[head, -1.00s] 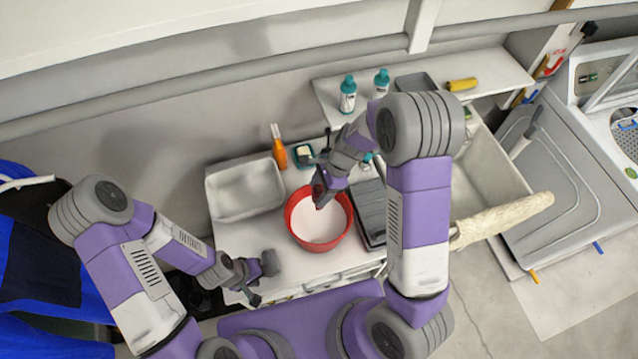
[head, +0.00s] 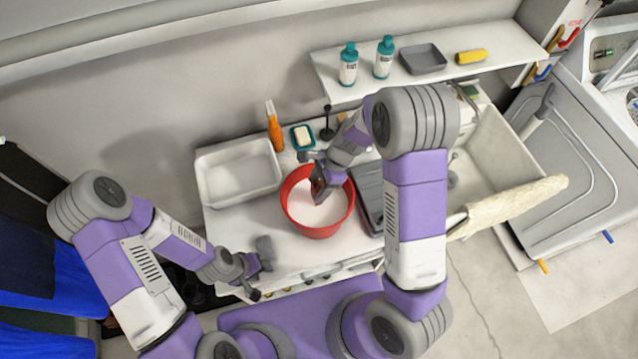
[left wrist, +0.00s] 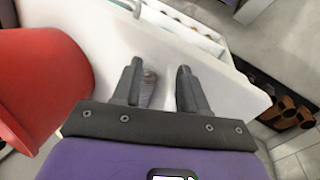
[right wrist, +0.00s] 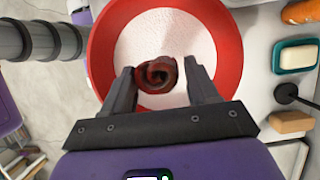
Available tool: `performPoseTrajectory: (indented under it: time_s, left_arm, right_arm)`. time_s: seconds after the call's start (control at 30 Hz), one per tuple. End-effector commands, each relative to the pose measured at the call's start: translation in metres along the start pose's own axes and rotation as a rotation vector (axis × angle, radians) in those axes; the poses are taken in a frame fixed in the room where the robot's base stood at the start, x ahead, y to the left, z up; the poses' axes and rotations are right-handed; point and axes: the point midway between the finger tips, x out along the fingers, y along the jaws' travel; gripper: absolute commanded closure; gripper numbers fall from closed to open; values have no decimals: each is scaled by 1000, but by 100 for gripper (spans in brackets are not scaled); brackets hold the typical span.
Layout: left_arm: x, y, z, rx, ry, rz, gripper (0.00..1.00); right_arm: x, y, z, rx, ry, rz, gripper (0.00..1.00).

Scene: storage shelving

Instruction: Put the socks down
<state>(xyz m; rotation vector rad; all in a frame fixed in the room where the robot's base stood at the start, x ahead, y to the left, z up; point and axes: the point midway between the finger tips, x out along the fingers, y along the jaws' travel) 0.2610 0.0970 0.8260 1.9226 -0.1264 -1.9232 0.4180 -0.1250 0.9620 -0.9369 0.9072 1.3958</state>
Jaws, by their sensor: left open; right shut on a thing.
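A rolled dark red pair of socks (right wrist: 156,75) sits between the fingers of my right gripper (right wrist: 160,85) in the right wrist view. The gripper is shut on it, over the mouth of a red tub (head: 298,215) with a pale inside. In the head view my right gripper (head: 318,192) reaches into the tub and mostly hides the socks. My left gripper (head: 262,272) is open near the counter's front edge. In the left wrist view, a small grey patterned thing (left wrist: 149,86) shows beside one finger of my left gripper (left wrist: 163,85); I cannot tell what it is.
A sink (head: 495,150) lies further right. A shelf above holds two teal-capped bottles (head: 348,65).

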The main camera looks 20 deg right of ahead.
Motion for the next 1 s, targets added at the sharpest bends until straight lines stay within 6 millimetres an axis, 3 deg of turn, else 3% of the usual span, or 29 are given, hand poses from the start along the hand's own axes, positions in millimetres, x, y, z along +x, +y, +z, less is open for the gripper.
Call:
performPoseTrajectory:
  time_s: [0.2,0.23,0.4,1.0]
  left_arm:
    - [-1,0,0,0,0,0,57]
    - [-1,0,0,0,0,0,57]
    - [-1,0,0,0,0,0,57]
    - [-1,0,0,0,0,0,57]
  right_arm:
    - [-1,0,0,0,0,0,72]
    - [0,0,0,0,0,0,37]
    - [0,0,0,0,0,0,12]
    - [-1,0,0,0,0,0,12]
